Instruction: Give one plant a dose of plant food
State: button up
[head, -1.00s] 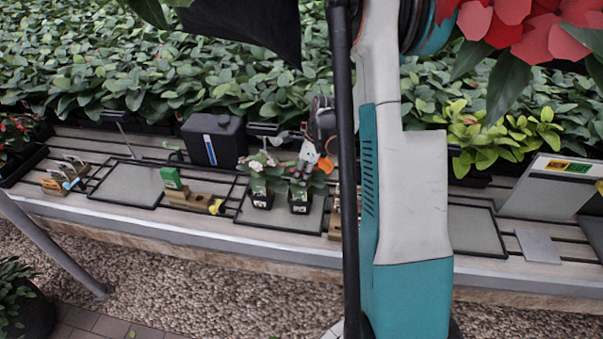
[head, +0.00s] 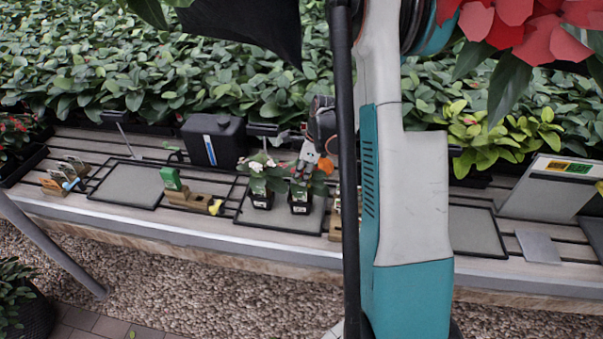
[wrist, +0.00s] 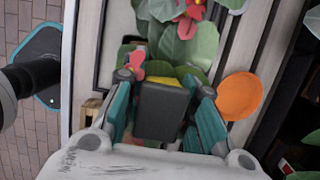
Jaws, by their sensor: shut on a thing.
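Two small potted plants stand on a tray (head: 252,216) on the bench: a white-flowered plant (head: 261,188) and a red-flowered plant (head: 300,200), each in a black pot with a tag. My gripper (head: 308,156) is over the red-flowered plant, partly behind my arm. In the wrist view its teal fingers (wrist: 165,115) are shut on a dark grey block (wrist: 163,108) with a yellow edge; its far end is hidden. Leaves and red petals (wrist: 187,22) show just beyond it. An orange disc (wrist: 240,95) is beside the fingers; I cannot tell whether it is attached. A black jug (head: 213,141) stands behind.
A wooden rack with a green block (head: 171,178) and a yellow-tipped piece sits left of the plants. An empty tray (head: 127,186) and a wooden tool holder (head: 52,187) are farther left. Another tray (head: 474,232) and a slanted panel (head: 545,190) are at right. Dense foliage lines the back.

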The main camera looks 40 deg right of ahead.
jog(key=shift+r+p, duration=1.85)
jog(key=shift+r, duration=1.55)
